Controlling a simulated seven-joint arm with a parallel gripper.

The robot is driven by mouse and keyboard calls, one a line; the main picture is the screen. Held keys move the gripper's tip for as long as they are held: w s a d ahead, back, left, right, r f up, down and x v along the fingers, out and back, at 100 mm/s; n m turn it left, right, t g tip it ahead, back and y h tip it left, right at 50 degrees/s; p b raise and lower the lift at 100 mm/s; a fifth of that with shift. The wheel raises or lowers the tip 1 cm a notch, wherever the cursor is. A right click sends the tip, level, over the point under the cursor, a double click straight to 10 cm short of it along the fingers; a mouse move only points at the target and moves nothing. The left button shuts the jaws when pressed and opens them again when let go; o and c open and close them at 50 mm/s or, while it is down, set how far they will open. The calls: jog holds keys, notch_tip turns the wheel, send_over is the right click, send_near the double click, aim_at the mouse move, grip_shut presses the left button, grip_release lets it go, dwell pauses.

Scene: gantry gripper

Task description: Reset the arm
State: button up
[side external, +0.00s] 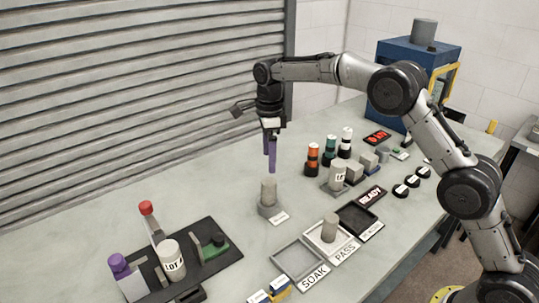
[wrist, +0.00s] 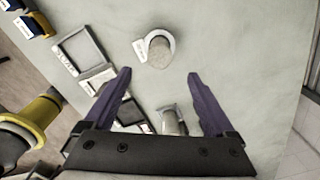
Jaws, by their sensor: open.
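My gripper (side external: 270,153) hangs from my arm above the grey bench, with its purple fingers pointing down. In the wrist view my gripper (wrist: 158,78) shows two purple fingers spread wide apart with nothing between them. A grey cylinder (side external: 268,190) stands in a light holder on the bench below and in front of the fingers, apart from them. The same cylinder shows in the wrist view (wrist: 158,53), ahead of the fingertips.
A dark rack (side external: 215,262) with bottles is at left. Orange (side external: 312,156) and teal-banded (side external: 330,148) bottles and a blue machine (side external: 408,62) stand behind.

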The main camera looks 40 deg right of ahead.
jog(key=s+d+r+n+t, duration=0.1)
jog(key=s+d+r+t, duration=0.1)
jog(key=s+r, duration=0.5)
jog(key=s+d+r+t, duration=0.1)
jog(key=s+r, duration=0.3)
jog(key=r, duration=0.7)
jog(key=s+d+r+n+t, duration=0.25)
jog(key=s+n, duration=0.25)
jog(key=s, duration=0.8)
jog(key=s+f+n, duration=1.1)
jog(key=s+n, duration=0.4)
jog(key=n, duration=0.2)
jog(key=shift+s+d+f+n, duration=0.2)
jog(key=shift+s+f+n, duration=0.1)
jog(key=shift+f, duration=0.1)
